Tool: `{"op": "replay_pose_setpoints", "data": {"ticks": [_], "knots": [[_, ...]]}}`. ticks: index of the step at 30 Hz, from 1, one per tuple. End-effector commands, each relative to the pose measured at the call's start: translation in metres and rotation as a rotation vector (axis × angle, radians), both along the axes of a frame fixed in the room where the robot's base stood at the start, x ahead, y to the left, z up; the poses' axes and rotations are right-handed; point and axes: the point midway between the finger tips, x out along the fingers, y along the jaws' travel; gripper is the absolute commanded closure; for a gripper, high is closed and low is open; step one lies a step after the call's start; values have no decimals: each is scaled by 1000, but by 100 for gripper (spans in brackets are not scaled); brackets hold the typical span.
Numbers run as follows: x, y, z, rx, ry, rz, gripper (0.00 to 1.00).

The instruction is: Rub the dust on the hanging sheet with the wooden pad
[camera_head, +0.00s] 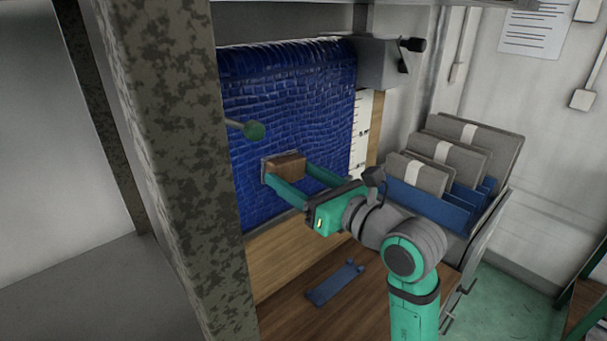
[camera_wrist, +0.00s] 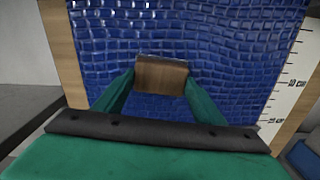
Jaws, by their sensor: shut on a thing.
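The hanging sheet (camera_head: 290,105) is dark blue with a brick-like embossed pattern and hangs upright; it also fills much of the wrist view (camera_wrist: 190,35). My gripper (camera_head: 285,182) is shut on the wooden pad (camera_head: 288,164), a small brown block, with one green finger on each side. In the wrist view the pad (camera_wrist: 161,76) sits between the fingertips in front of the sheet. The pad is at or very near the sheet; I cannot tell if it touches. I cannot make out any dust on the sheet.
A mottled post (camera_head: 185,170) stands close on the left. Grey panels (camera_head: 465,160) stand in a rack at right. A blue strip (camera_head: 335,283) lies on the wooden bench.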

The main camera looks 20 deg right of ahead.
Motion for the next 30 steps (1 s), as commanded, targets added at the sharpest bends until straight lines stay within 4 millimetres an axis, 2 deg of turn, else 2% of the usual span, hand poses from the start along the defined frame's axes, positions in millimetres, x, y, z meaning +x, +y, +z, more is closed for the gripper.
{"op": "replay_pose_setpoints", "data": {"ticks": [15,25,30], "knots": [[-11,32,-1,-1,2,10,57],[-15,31,5,0,2,4,57],[-11,23,5,0,2,3,57]]}}
